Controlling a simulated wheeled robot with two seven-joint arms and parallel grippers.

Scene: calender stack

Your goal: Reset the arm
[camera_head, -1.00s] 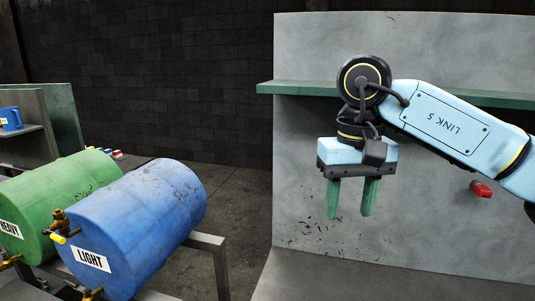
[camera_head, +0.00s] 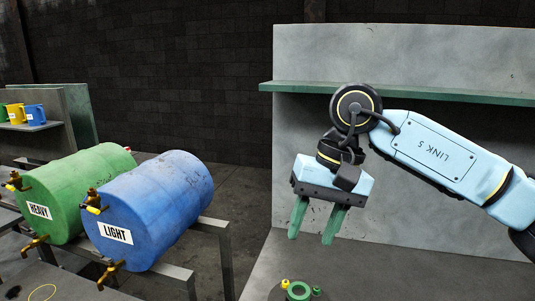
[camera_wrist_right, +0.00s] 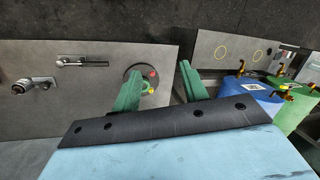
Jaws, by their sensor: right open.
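My right gripper (camera_head: 317,222) hangs in the air in front of a grey panel in the head view. Its two green fingers point down and slightly left, are spread apart, and hold nothing between them. The fingers also show in the right wrist view (camera_wrist_right: 160,85), open and empty. My right arm comes in from the right side, bent at the dark round joint above the gripper. My left gripper is not in view.
A grey panel (camera_head: 440,65) with a green shelf edge (camera_head: 400,95) stands behind the arm. A green HEAVY drum (camera_head: 75,190) and a blue LIGHT drum (camera_head: 155,215) lie on a metal frame at left. A green ring (camera_head: 299,291) lies below the gripper. Mugs (camera_head: 35,114) stand far left.

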